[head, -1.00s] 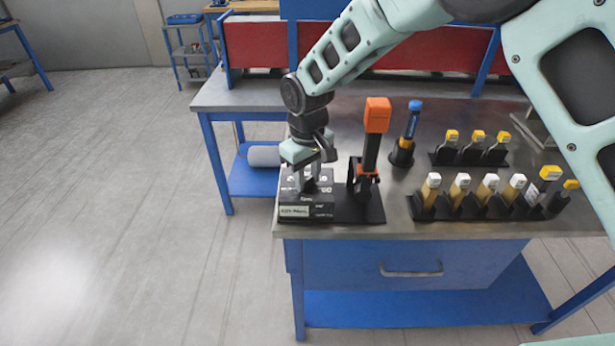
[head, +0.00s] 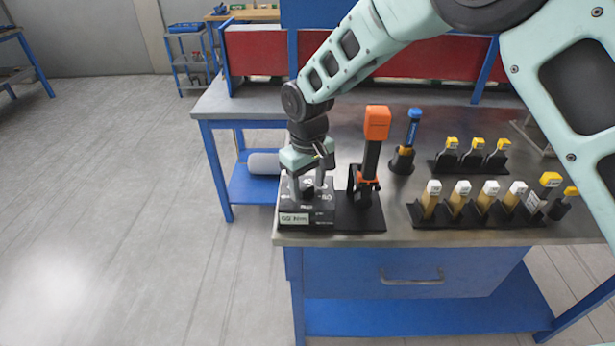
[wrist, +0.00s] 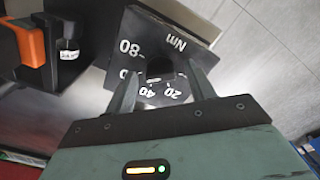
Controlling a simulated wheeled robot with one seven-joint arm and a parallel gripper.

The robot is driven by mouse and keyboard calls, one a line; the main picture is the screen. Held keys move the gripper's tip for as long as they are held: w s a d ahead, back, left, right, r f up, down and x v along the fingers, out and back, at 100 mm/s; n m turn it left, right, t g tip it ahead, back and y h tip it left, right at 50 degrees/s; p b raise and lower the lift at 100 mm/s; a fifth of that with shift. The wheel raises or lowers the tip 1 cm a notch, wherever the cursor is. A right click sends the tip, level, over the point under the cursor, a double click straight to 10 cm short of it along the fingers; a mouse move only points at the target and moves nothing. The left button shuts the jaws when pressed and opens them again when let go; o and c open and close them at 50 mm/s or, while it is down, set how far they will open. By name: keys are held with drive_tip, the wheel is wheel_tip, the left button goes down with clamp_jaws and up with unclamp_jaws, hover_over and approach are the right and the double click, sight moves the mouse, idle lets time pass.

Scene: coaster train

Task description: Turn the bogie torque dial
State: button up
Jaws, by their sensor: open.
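The bogie torque dial is a dark round knob (wrist: 160,68) on top of a black box (head: 290,211). White numbers, including 20, 40 and 80, and "Nm" are printed around it. The box stands at the front left corner of the metal bench and has a pale label on its front. My gripper (head: 308,190) points down over the box. In the wrist view my gripper (wrist: 163,77) is open, with one finger on each side of the knob. I cannot tell whether either finger touches it. The fingers hide part of the scale.
An orange-handled tool (head: 376,125) stands in a black holder close to the right of the box. A blue-topped tool (head: 408,140) and racks of yellow-and-white-capped items (head: 459,196) stand farther right. The bench edge is just in front of the box; open floor lies left.

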sight(307, 187)
wheel_tip(307, 187, up, 17)
drive_tip(key=b, duration=0.2)
drive_tip(key=shift+r+b, duration=0.2)
drive_tip(key=shift+b, duration=0.15)
drive_tip(key=s+d+f, duration=0.2)
drive_tip(key=s+d, duration=0.2)
drive_tip(key=s, duration=0.6)
drive_tip(key=s+d+f, duration=0.2)
drive_tip(key=s+d, duration=0.3)
drive_tip(key=s, duration=0.5)
drive_tip(key=s+d+f, duration=0.3)
drive_tip(key=s+d, duration=0.1)
drive_tip(key=s, duration=0.6)
drive_tip(key=shift+s+d+y, duration=0.25)
drive_tip(key=shift+y, duration=0.05)
